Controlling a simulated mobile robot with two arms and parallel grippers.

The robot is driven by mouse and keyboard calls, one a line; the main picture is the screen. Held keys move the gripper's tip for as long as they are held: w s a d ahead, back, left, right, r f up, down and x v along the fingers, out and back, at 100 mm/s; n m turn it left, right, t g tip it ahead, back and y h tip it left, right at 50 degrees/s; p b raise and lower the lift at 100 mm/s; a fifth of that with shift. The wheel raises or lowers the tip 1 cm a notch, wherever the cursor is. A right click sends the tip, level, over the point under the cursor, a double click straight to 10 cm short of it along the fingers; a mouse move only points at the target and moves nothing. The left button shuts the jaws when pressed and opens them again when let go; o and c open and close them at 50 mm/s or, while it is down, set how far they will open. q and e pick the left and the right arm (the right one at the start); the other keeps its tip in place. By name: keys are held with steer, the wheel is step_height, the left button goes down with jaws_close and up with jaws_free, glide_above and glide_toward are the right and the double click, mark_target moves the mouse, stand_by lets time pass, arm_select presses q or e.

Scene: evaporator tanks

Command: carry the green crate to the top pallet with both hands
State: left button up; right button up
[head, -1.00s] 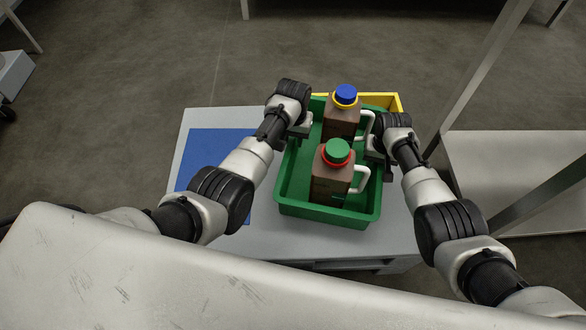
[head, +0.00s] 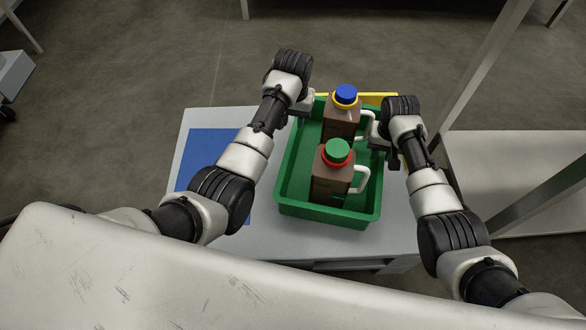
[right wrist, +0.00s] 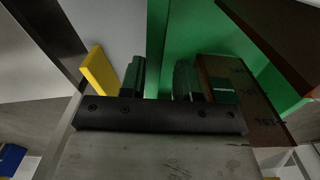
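The green crate (head: 300,209) stands on a grey table and holds two brown jugs. One jug has a green cap (head: 337,151), the other a blue cap (head: 346,94). My left gripper (head: 304,108) is at the crate's far left rim; its fingers are too small to read. My right gripper (head: 382,153) is at the right rim. In the right wrist view my right gripper's fingers (right wrist: 160,80) are apart, with the edge of the green crate wall (right wrist: 158,40) between them. I cannot pick out the top pallet.
The grey table (head: 270,240) has a blue patch (head: 205,150) left of the crate. A yellow edge (head: 385,98) shows behind the crate and also in the right wrist view (right wrist: 98,72). A rack with slanting posts (head: 485,75) and a pale shelf (head: 510,165) stands close on the right.

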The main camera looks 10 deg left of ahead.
step_height(320, 180, up, 7)
steer(key=shift+f, duration=0.2)
arm_select(q)
steer(key=shift+f, duration=0.1)
arm_select(e)
steer(key=shift+f, duration=0.1)
stand_by(0.4)
